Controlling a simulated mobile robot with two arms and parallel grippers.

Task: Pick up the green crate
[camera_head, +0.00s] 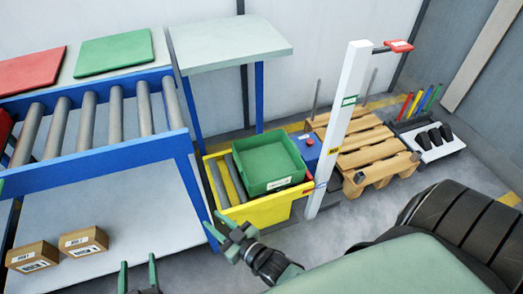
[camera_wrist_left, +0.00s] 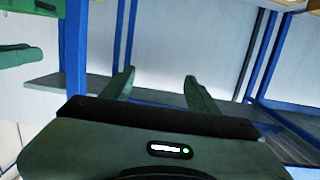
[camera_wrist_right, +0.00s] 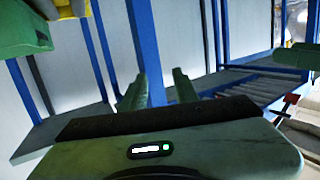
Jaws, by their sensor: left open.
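The green crate (camera_head: 268,164) is an open-topped box with a white label on its front. It sits upright on the yellow roller stand (camera_head: 258,212). My left gripper (camera_head: 138,265) is open and empty at the bottom of the head view, well to the left of the crate. My right gripper (camera_head: 215,224) is open and empty, in front of the stand's left corner and apart from the crate. A labelled green part, apparently the crate (camera_wrist_right: 25,28), shows at the top left of the right wrist view. The fingers of both grippers show in their wrist views, with nothing between them.
A blue roller conveyor (camera_head: 95,155) stands at the left, with two cardboard boxes (camera_head: 84,242) on the shelf below. A pale table (camera_head: 228,45) stands behind the crate. A white post (camera_head: 342,125) rises just right of the stand, before a wooden pallet (camera_head: 375,150).

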